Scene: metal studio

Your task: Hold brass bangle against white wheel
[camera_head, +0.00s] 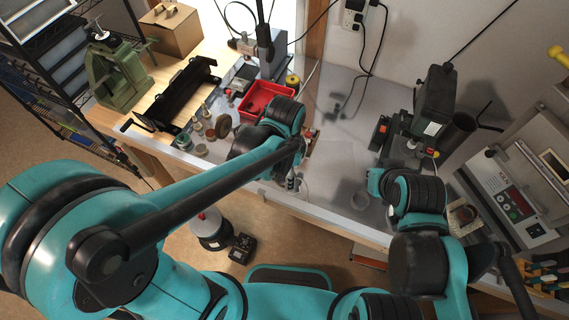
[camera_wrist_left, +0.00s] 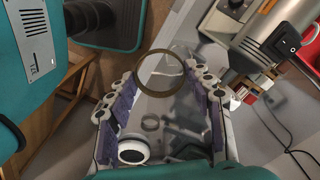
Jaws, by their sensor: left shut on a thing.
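My left gripper (camera_wrist_left: 160,76) is shut on the brass bangle (camera_wrist_left: 139,77). In the left wrist view the bangle is a thin ring between the two purple-padded fingers, with its opening facing the camera. In the head view my left arm covers most of this gripper, and I cannot make out the bangle. A white round thing with a dark centre (camera_wrist_left: 133,150) shows low between the fingers in the wrist view. It is apart from the bangle in the picture, and I cannot tell whether it is the white wheel.
A red tray (camera_head: 263,98), a black holder (camera_head: 180,90) and small jars crowd the left. The bench centre is fairly clear.

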